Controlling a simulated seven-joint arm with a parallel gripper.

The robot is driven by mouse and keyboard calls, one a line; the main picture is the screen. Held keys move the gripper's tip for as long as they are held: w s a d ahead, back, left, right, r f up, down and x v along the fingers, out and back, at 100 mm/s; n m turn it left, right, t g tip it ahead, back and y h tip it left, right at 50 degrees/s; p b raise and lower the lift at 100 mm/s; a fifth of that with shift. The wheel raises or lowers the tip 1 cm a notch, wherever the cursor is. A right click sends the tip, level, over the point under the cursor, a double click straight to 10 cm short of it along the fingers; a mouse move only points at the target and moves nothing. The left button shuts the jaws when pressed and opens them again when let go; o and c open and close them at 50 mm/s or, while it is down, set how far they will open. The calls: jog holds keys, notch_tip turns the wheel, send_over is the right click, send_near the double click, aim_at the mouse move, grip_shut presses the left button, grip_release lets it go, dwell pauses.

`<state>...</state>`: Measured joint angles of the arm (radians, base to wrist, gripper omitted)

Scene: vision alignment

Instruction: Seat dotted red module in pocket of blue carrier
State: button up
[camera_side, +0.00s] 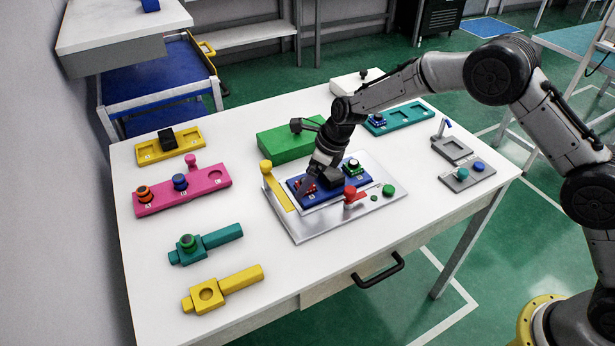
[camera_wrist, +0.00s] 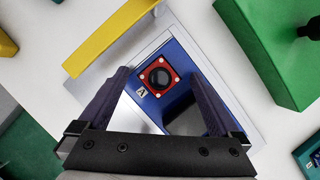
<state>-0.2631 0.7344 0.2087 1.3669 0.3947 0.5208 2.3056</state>
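The dotted red module (camera_wrist: 143,91), a red square with white corner dots and a dark round centre, shows at the blue carrier (camera_wrist: 176,48) beside the label A. In the side view its red edge (camera_side: 306,187) shows just under my gripper. I cannot tell whether it lies flush in the pocket. The carrier (camera_side: 325,199) lies on a silver plate. My gripper (camera_wrist: 158,72) points down over the module, its two dark fingers apart on either side of it, with gaps visible. A green module with a round top (camera_side: 352,167) stands at the carrier's other end.
A yellow bar (camera_side: 280,188) and a red clamp-like piece (camera_side: 351,197) flank the carrier on the plate (camera_side: 325,231). A green block (camera_side: 285,142) stands behind. Pink (camera_side: 208,181), yellow (camera_side: 150,154) and teal (camera_side: 408,115) trays stand around. The table's front right is clear.

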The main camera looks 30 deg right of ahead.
jog(key=s+d+r+n, duration=0.2)
jog(key=s+d+r, duration=0.15)
jog(key=r, duration=0.35)
jog(key=s+d+r+n, duration=0.2)
jog(key=s+r+n, duration=0.15)
jog(key=r, duration=0.35)
jog(key=s+d+r+n, duration=0.1)
jog(key=s+d+r, duration=0.25)
jog(key=r, duration=0.35)
jog(key=s+d+n+h, duration=0.1)
jog(key=s+d+n, duration=0.2)
jog(key=s+n, duration=0.3)
jog(key=s+d+r+n+t+h, duration=0.1)
jog(key=s+d+n, duration=0.3)
jog(key=s, duration=0.9)
jog(key=s+d+n+t+h, duration=0.1)
jog(key=s+d+n, duration=0.2)
jog(key=s+n, duration=0.7)
jog(key=shift+s+d+r, duration=0.3)
jog(key=shift+s+r, duration=0.05)
jog(key=shift+n, duration=0.25)
jog(key=shift+c, duration=0.3)
